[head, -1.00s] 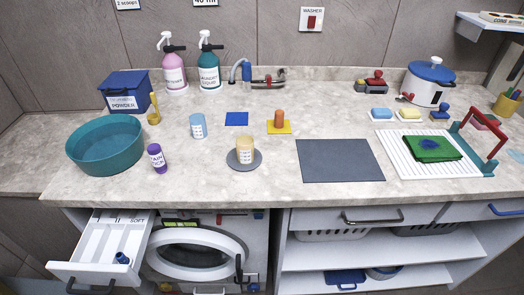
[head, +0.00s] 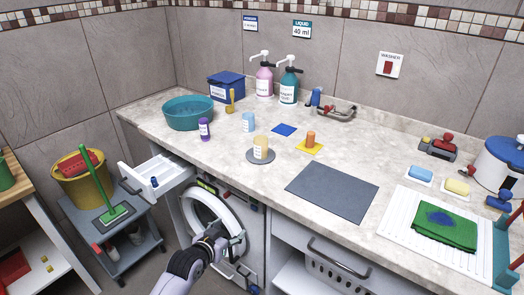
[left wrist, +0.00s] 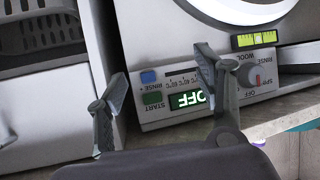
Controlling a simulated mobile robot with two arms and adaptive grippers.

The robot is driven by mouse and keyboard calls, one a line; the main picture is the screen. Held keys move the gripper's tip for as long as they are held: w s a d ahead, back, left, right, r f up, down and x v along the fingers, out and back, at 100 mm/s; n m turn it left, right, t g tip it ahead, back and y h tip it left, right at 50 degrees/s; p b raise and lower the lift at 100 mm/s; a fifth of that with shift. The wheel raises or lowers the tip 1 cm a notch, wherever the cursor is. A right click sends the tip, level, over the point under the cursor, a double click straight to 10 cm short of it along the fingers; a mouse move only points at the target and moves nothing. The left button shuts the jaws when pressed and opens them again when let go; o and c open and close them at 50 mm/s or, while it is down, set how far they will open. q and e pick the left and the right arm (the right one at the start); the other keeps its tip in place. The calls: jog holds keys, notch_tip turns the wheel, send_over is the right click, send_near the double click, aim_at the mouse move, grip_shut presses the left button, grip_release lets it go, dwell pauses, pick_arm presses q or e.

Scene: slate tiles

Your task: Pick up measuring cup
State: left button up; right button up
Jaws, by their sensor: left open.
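Two small cups with printed white marks stand on the counter. A light blue cup (head: 249,122) stands upright near the teal basin, and a cream-yellow cup (head: 260,147) stands upright on a round grey disc (head: 251,158). I cannot tell which is the measuring cup. My left gripper (head: 229,244) is open and empty, low in front of the washer, below the counter edge and well short of both cups. In the left wrist view its two fingers (left wrist: 160,82) are spread before the washer's control panel (left wrist: 190,98); no cup shows there. My right gripper is not in view.
The counter edge and open drawer (head: 160,178) stand above and left of my gripper. A purple bottle (head: 204,129), teal basin (head: 190,113) and orange peg (head: 311,138) on a yellow square are near the cups. The grey mat (head: 333,191) is bare.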

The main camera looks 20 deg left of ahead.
pick_arm(q)
notch_tip(320, 180, up, 20)
jog(key=w+d+m+t+h, duration=0.1)
jog(key=w+t+h, duration=0.1)
jog(key=t, duration=0.1)
send_near(257, 152)
jog(key=w, duration=0.1)
jog(key=w+d+f, duration=0.1)
jog(key=w, duration=0.1)
jog(key=shift+w+d+f, duration=0.15)
jog(key=shift+w+d, duration=0.05)
jog(key=shift+d, duration=0.05)
jog(key=shift+w+d+f, duration=0.1)
jog(key=shift+w+f, duration=0.05)
jog(key=shift+w, duration=0.4)
jog(key=shift+w+p, duration=0.3)
jog(key=shift+w, duration=0.25)
jog(key=shift+r+x, duration=0.2)
jog(key=shift+x, duration=0.8)
jog(key=shift+r+x, duration=0.2)
jog(key=shift+x, duration=0.85)
jog(key=shift+a, duration=0.2)
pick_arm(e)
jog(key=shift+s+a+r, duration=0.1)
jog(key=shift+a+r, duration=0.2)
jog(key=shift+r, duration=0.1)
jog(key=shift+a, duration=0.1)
